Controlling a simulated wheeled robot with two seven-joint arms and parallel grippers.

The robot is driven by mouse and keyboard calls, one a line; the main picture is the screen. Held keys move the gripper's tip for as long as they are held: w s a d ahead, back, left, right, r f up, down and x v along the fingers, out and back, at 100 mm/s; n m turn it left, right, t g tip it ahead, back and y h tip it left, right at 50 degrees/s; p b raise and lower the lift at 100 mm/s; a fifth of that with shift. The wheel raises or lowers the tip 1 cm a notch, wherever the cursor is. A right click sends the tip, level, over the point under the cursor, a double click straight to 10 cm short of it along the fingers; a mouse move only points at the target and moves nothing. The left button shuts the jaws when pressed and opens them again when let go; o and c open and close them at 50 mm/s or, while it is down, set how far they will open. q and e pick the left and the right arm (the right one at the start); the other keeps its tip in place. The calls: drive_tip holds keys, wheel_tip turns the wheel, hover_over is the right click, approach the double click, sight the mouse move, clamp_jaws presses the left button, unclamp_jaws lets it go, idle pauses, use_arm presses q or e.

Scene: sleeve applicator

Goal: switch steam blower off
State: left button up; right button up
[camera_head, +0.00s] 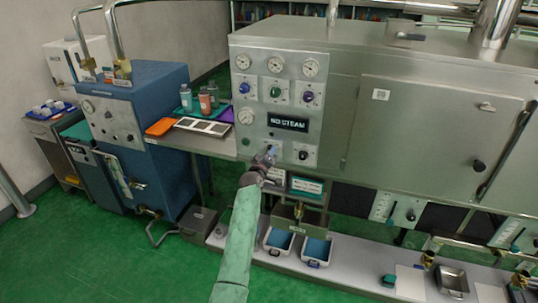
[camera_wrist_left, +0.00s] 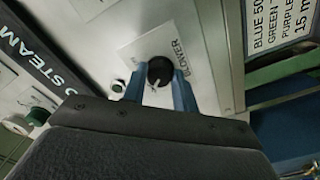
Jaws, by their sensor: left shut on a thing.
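The steam blower switch is a round black knob (camera_wrist_left: 160,70) on a white plate marked BLOWER (camera_wrist_left: 182,58) in the left wrist view. Its white pointer mark faces the gripper side of that picture. My left gripper (camera_head: 268,154) reaches the lower left part of the steel machine's front panel, just below the NO STEAM display (camera_head: 288,123). In the left wrist view the blue fingers of my left gripper (camera_wrist_left: 160,88) stand on both sides of the knob and are shut on it. The gripper hides this knob in the head view. My right gripper is not in view.
Another black knob (camera_head: 303,155) sits just right of my left gripper. Gauges (camera_head: 274,64) and coloured knobs are above. A blue boiler unit (camera_head: 150,110) and a side table with an orange tray (camera_head: 160,127) stand left.

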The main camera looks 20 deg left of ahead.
use_arm(q)
drive_tip(key=shift+n, duration=0.6)
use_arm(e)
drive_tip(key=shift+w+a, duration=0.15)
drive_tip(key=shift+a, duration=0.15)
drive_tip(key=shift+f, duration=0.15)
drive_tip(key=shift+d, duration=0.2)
use_arm(q)
drive_tip(key=o, duration=1)
drive_tip(key=shift+c, duration=0.2)
drive_tip(key=s+b, duration=0.2)
drive_tip(key=s, duration=0.5)
drive_tip(key=shift+s+a, duration=0.15)
drive_tip(key=shift+s, duration=0.25)
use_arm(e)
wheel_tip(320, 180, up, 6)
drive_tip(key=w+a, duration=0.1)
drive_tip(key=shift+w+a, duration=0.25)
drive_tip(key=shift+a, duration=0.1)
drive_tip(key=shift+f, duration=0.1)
